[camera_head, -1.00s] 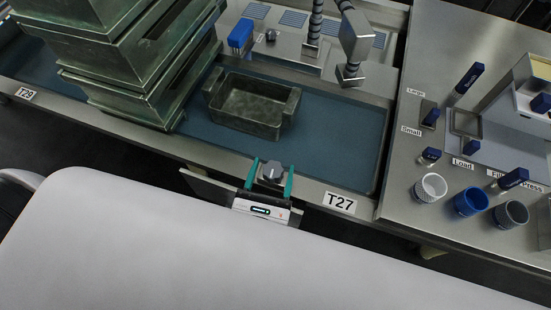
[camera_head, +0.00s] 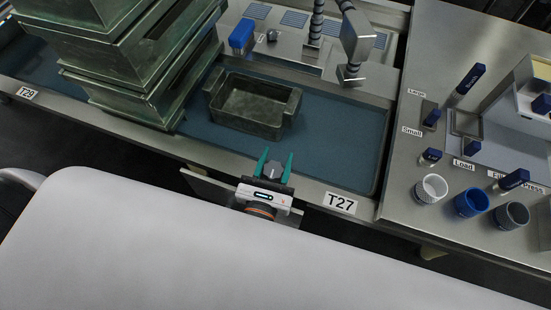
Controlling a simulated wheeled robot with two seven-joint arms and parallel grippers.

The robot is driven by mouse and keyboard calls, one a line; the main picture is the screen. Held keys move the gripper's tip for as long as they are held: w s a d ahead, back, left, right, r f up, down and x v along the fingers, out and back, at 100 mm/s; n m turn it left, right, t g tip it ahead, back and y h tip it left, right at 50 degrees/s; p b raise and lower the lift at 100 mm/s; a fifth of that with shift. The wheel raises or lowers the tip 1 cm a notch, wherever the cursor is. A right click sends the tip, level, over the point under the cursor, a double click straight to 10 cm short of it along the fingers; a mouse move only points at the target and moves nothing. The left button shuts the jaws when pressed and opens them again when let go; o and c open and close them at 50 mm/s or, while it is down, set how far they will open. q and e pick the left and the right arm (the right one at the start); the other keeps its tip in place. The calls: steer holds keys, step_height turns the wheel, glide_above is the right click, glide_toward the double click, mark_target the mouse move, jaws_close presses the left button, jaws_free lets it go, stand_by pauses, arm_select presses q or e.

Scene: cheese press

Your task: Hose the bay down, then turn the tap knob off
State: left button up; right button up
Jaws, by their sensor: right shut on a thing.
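My right gripper (camera_head: 274,163) is at the front edge of the blue-floored bay (camera_head: 340,140) labelled T27. Its two green fingers are shut on the grey tap knob (camera_head: 267,174), one on each side. The gripper is tilted, with its fingertips pointing toward the bay. A grey spray head (camera_head: 357,38) and a ribbed hose (camera_head: 314,28) hang over the back of the bay. I cannot make out any water. My left gripper is not in view.
An open dark green bin (camera_head: 252,105) stands in the bay. Large green bins (camera_head: 130,60) are stacked to its left. At right, a steel counter (camera_head: 405,200) holds blue-handled controls and three cups, white (camera_head: 430,188), blue (camera_head: 470,203) and grey (camera_head: 511,215). The bay's right part is clear.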

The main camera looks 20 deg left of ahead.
steer(key=shift+m+h, duration=0.4)
steer(key=shift+h, duration=0.3)
steer(key=shift+d+h, duration=0.1)
steer(key=shift+h, duration=0.2)
steer(key=o, duration=0.9)
steer(key=shift+o, duration=0.2)
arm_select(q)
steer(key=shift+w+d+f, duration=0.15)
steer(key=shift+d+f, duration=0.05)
arm_select(e)
steer(key=shift+s, duration=0.1)
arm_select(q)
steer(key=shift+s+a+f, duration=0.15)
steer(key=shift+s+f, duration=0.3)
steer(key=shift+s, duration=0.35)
arm_select(e)
steer(key=s, duration=1.2)
steer(key=shift+a, duration=0.3)
